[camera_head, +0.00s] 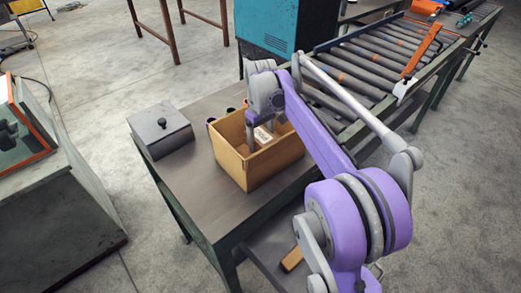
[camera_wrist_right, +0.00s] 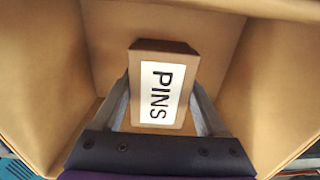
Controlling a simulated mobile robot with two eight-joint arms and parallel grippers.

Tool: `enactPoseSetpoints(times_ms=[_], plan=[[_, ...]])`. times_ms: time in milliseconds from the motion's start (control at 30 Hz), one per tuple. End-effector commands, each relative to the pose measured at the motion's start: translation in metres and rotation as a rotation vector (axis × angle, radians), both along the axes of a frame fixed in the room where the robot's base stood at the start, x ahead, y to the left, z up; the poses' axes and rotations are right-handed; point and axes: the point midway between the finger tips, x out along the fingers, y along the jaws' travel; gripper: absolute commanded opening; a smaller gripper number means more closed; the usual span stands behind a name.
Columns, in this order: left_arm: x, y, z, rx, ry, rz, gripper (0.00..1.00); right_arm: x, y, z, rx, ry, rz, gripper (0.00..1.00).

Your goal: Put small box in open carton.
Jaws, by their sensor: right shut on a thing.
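The open carton (camera_head: 245,163) is a tan cardboard box standing on the metal table, open at the top. My right gripper (camera_head: 262,138) reaches down into it from above. In the right wrist view, the small box (camera_wrist_right: 160,88) is brown with a white label reading PINS. The right gripper (camera_wrist_right: 163,112) is shut on it, one finger on each side. The small box is inside the carton's walls (camera_wrist_right: 275,85); whether it touches the carton floor cannot be told. In the head view only a pale part of the small box (camera_head: 263,134) shows. My left gripper is not in view.
A grey lidded metal box (camera_head: 162,131) stands on the table (camera_head: 205,205) left of the carton. Small dark round items (camera_head: 230,111) stand behind the carton. A roller conveyor (camera_head: 375,65) runs to the back right. The table's front left is clear.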

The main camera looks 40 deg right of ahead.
Motion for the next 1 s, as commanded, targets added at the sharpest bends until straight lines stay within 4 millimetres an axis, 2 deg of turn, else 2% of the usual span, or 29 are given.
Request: enactPoseSetpoints(times_ms=[267, 667, 700, 833, 1000], plan=[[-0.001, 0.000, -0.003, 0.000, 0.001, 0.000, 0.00, 0.000, 0.000, -0.035, 0.000, 0.000, 0.000, 0.00], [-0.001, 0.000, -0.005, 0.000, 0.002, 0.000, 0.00, 0.000, 0.000, -0.041, 0.000, 0.000, 0.001, 0.00], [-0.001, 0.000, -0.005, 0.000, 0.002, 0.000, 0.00, 0.000, 0.000, -0.042, 0.000, 0.000, 0.001, 0.76], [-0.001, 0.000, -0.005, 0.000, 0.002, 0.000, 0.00, 0.000, 0.000, -0.041, 0.000, 0.000, 0.001, 1.00], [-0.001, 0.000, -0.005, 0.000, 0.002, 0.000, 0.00, 0.000, 0.000, -0.041, 0.000, 0.000, 0.001, 1.00]])
